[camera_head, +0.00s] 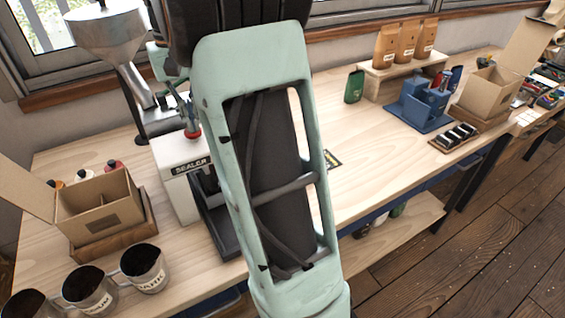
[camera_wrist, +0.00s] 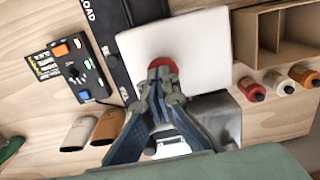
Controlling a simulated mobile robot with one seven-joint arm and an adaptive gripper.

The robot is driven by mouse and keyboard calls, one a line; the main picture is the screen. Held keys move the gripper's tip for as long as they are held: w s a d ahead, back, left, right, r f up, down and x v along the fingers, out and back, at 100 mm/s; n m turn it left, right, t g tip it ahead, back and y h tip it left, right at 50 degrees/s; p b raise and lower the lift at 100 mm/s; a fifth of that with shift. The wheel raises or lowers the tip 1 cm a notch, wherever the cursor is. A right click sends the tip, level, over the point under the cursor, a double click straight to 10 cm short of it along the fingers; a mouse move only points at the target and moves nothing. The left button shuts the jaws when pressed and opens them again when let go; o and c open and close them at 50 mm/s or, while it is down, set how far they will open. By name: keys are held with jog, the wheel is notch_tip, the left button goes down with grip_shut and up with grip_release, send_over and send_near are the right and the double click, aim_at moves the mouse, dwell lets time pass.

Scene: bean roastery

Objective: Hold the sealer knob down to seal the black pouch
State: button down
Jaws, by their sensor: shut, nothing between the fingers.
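The sealer (camera_head: 178,178) is a white box with a black "SEALER" label, on the bench left of my arm. Its red knob (camera_head: 193,134) is on top; in the wrist view the knob (camera_wrist: 162,62) shows just beyond my fingertips. My gripper (camera_wrist: 160,76) is shut and empty, its tips over or against the knob's edge; I cannot tell whether they touch or press it. The sealer's white top (camera_wrist: 205,40) lies below. A dark base (camera_head: 217,235) extends in front of the sealer, partly hidden by my arm. I cannot make out the black pouch clearly.
A metal hopper (camera_head: 103,30) rises behind. A black control panel (camera_wrist: 72,68) and pouches (camera_wrist: 108,125) show in the wrist view. The bench right of my arm has bare room.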

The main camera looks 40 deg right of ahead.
dwell(0.5)
notch_tip(320, 180, up, 6)
jog(key=p, duration=0.6)
dwell(0.7)
